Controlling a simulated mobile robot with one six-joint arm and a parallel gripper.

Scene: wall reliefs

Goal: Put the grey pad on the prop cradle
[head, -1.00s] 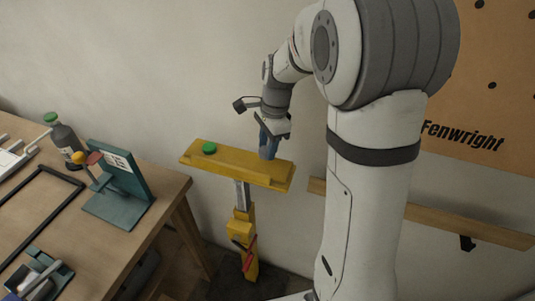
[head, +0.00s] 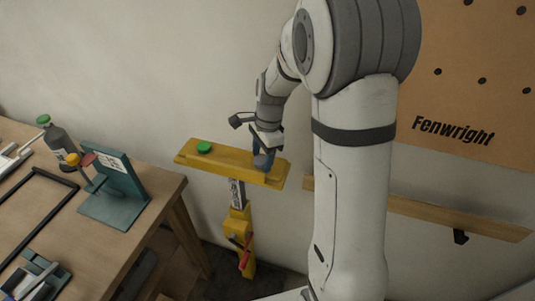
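The prop cradle (head: 215,160) is a long yellow ledge on a yellow prop post, standing against the wall. A green round pad (head: 204,147) lies near its left end. My gripper (head: 262,158) points down at the cradle's right end, with its bluish fingers close to the ledge. A small grey rounded shape (head: 263,162), apparently the grey pad, shows at the fingertips. I cannot tell whether it touches the ledge or whether the fingers grip it, as they are small and partly overlapped.
A wooden workbench (head: 140,225) on the left holds a dark bottle (head: 61,146) with a green cap, a teal stand (head: 120,190) and a black frame (head: 40,215). A wooden rail (head: 430,213) and a Fenwright pegboard (head: 480,85) are on the right wall.

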